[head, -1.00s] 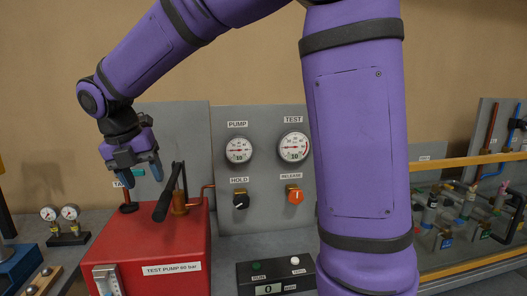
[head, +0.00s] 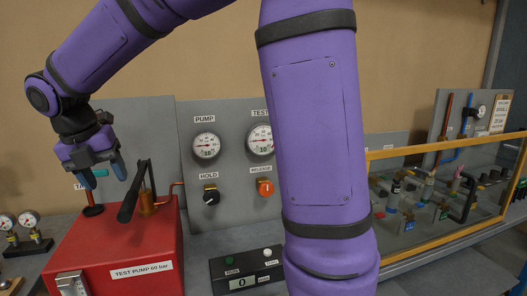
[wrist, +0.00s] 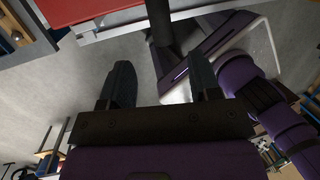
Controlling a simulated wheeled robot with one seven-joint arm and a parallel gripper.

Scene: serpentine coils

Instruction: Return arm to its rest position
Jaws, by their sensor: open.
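My gripper (head: 104,177) is at the left in the head view, pointing down above the red test pump (head: 110,249). Its two blue-grey fingers are apart with nothing between them. In the wrist view the open fingers (wrist: 161,88) also show, with grey floor and part of my own body beyond them. My purple arm arches across the head view and hides part of the panel and bench behind it.
The pump's black lever (head: 137,191) stands close to the right of my gripper. Behind are a grey panel with a PUMP gauge (head: 206,146), a HOLD knob (head: 211,195) and an orange RELEASE knob (head: 265,187). A yellow-framed case (head: 400,154) stands at the right.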

